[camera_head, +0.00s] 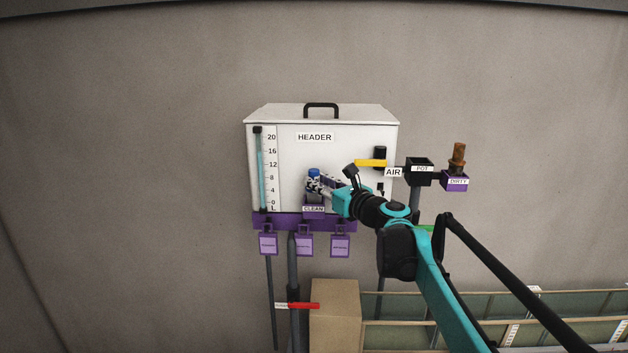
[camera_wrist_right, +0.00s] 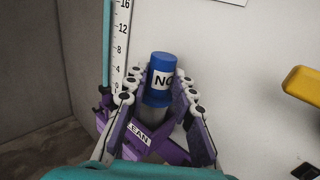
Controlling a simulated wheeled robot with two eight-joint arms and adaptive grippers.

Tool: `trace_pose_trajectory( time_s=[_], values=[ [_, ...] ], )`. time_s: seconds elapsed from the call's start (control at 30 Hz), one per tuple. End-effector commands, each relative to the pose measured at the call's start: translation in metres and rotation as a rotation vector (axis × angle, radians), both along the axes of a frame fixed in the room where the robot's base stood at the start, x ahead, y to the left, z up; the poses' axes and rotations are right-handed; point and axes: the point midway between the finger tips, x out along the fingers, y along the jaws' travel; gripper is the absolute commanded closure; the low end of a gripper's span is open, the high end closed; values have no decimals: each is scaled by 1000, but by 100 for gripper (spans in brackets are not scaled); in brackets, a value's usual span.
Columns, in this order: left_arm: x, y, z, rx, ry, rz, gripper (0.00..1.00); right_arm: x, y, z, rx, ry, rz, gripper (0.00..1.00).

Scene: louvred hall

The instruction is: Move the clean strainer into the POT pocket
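The clean strainer has a blue top (camera_head: 313,173) with a partly seen label and a grey body. It stands at the CLEAN pocket (camera_head: 313,209), a purple holder on the front of the white header box. In the wrist view the strainer (camera_wrist_right: 160,72) is between the two fingers of my right gripper (camera_wrist_right: 161,88), which look closed against its sides. In the head view my right gripper (camera_head: 322,186) reaches it from the right. The black POT pocket (camera_head: 421,174) is to the right of the box. Its inside is hidden. My left gripper is out of view.
A purple DIRTY pocket (camera_head: 455,183) right of POT holds a brown strainer (camera_head: 457,158). A yellow handle (camera_head: 370,163) sticks out by the AIR label. Purple tags hang below the header box (camera_head: 348,142). A red handle (camera_head: 304,306) and a cardboard box (camera_head: 335,318) are lower down.

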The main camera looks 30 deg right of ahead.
Motion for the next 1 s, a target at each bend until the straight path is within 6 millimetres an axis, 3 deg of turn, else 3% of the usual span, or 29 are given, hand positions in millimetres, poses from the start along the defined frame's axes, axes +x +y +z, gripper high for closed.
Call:
trace_pose_trajectory(
  time_s=[0.7, 1.0],
  values=[
    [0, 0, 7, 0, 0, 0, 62, 0, 0, 9, 0, 0, 0, 100],
    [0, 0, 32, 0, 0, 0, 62, 0, 0, 43, 0, 0, 0, 100]
  ],
)
